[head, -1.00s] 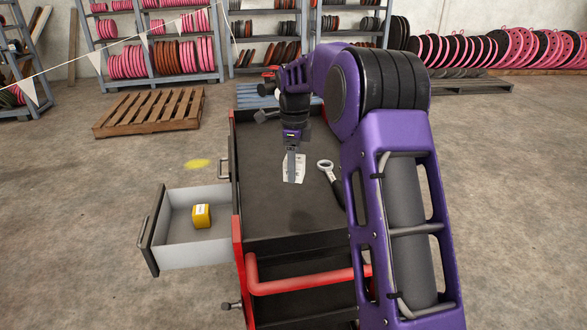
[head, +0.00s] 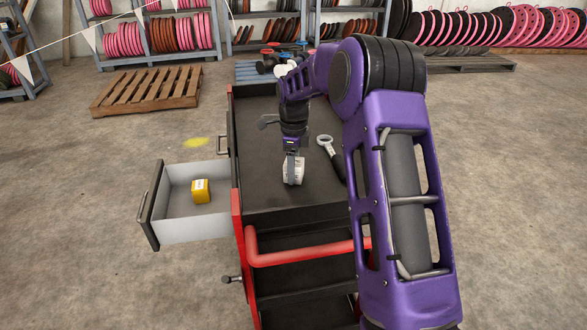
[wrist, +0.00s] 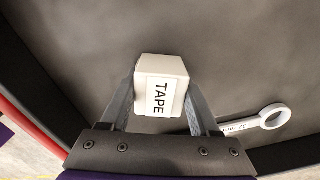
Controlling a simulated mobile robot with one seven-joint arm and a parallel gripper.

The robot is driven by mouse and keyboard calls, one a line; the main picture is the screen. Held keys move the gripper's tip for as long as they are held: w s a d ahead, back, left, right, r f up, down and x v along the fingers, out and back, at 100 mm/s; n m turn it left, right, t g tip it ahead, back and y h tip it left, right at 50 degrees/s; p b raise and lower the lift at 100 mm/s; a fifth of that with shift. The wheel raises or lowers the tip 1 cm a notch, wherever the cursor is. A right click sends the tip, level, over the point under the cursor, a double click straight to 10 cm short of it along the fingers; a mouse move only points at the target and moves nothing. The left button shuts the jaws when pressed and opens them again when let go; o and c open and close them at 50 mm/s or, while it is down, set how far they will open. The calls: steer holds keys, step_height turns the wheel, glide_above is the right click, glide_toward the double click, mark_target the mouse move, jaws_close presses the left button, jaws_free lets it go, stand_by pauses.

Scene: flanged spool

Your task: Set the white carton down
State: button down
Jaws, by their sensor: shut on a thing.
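The white carton (wrist: 161,88), with a label reading TAPE, is between the two fingers of my gripper (wrist: 161,108) in the wrist view. My gripper is shut on it. In the head view the carton (head: 296,170) shows beside my gripper's finger (head: 290,169), over the dark top of the red tool cart (head: 262,195). The finger hides part of it. I cannot tell whether its underside touches the cart top.
A ring-ended wrench (head: 330,158) lies just right of the carton; it also shows in the wrist view (wrist: 266,119). An open drawer (head: 178,222) at the left holds a yellow box (head: 200,191). The cart top is bare in front of the carton.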

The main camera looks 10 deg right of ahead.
steer(key=shift+c, duration=0.6)
jaws_free()
step_height(320, 180, up, 12)
steer(key=shift+r+p, duration=0.1)
steer(key=shift+p, duration=0.7)
